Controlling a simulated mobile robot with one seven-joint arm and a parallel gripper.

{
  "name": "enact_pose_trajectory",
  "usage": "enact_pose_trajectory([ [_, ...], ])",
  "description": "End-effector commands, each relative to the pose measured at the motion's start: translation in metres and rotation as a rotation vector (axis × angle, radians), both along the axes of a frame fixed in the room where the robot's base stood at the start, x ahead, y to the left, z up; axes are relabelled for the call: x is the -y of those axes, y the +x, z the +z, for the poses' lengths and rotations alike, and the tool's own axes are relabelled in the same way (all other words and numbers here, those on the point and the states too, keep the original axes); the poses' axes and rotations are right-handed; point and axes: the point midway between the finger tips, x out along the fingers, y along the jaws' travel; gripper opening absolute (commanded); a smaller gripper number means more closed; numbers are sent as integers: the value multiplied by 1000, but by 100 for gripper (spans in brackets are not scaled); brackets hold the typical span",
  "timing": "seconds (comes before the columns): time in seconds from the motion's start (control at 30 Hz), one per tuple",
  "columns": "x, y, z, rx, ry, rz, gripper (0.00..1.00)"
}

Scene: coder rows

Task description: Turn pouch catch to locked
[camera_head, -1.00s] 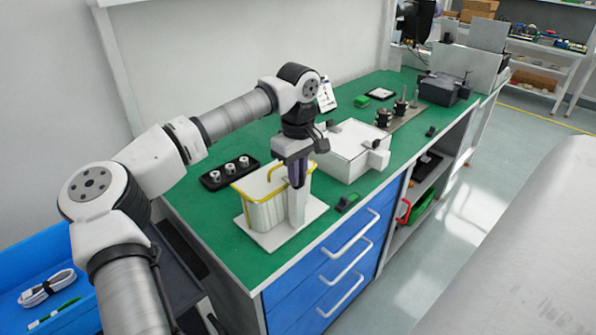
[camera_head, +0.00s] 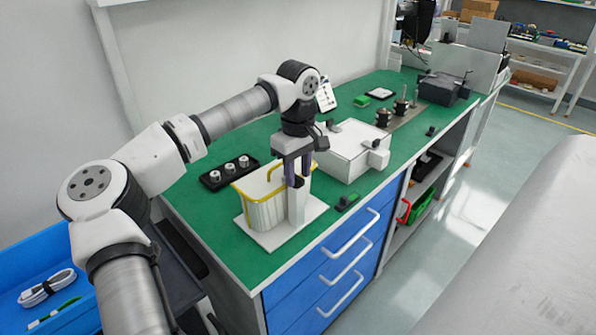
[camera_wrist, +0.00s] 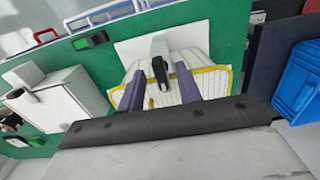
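The pouch (camera_head: 262,208) is a pale bin with a yellow rim on a white base plate (camera_head: 312,207). A pale upright post (camera_head: 297,209) stands at its right side. In the wrist view the post (camera_wrist: 159,46) has a dark catch (camera_wrist: 160,72) on top, pointing toward the pouch (camera_wrist: 206,88). My gripper (camera_head: 298,180) points down over the post top. In the wrist view its two purple fingers (camera_wrist: 160,82) are apart, one on each side of the catch. I see no clear contact. The fingers partly hide the catch in the head view.
A white box (camera_head: 350,150) with a side fitting stands behind the post. A black tray (camera_head: 229,172) with white-topped parts lies left of it. A small dark-green block (camera_head: 346,202) lies near the bench front edge. Green bench top (camera_head: 205,225) is clear at front left.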

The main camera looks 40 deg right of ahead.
Motion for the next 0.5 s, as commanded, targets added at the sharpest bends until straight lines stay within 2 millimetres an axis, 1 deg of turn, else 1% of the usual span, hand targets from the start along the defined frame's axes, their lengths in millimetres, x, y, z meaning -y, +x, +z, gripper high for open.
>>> enact_pose_trajectory([
  [0.07,1,1,8,3,-2,1,35],
  [0.17,0,0,25,3,-3,1,35],
  [0.3,1,0,58,5,-3,0,35],
  [0.5,1,0,103,3,-3,0,35],
])
